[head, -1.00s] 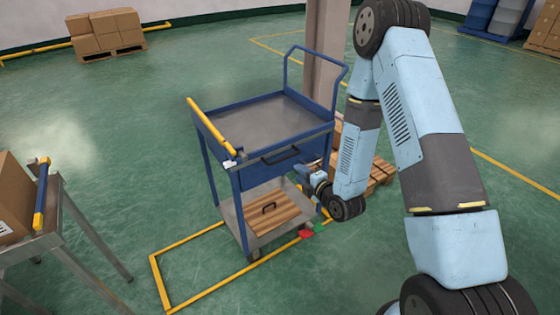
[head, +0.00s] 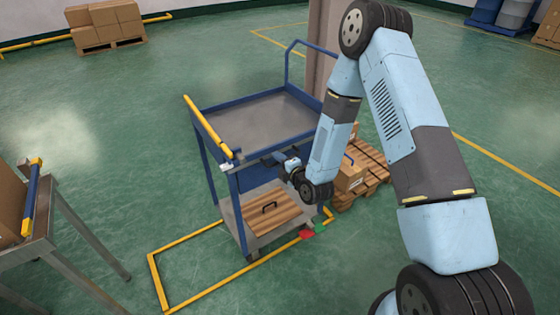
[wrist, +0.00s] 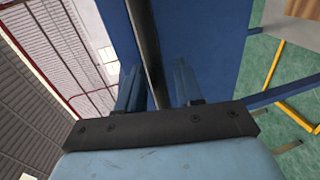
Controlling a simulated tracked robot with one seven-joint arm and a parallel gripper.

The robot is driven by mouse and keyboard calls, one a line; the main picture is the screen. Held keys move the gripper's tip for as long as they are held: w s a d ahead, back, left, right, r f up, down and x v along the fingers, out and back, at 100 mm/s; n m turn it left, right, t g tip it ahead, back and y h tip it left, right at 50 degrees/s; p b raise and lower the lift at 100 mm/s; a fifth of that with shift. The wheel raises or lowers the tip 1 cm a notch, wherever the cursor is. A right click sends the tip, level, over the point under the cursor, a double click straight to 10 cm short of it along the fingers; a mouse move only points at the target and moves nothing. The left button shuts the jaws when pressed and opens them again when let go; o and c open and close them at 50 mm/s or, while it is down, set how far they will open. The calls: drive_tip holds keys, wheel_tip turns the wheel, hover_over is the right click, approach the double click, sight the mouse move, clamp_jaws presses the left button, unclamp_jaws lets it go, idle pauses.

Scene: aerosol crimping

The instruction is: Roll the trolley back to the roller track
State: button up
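The trolley (head: 245,125) has a blue frame, a grey top tray and a yellow bar (head: 205,122) along its left edge. It stands upright in the middle of the head view. My gripper (head: 286,160) is at its near side, just under the top tray. In the wrist view a dark handle bar (wrist: 146,45) passes between my two fingers (wrist: 158,88), with gaps beside it, and the blue trolley panel (wrist: 195,45) is beyond. The fingers look open around the bar. A metal stand (head: 45,240) at the far left, perhaps the roller track's end, carries a carton.
A yellow floor outline (head: 158,280) lies left of and partly under the trolley. The floor between stand and trolley is clear.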

drive_tip(key=shift+w, duration=0.1)
drive_tip(key=shift+d, duration=0.1)
clamp_jaws()
idle(0.4)
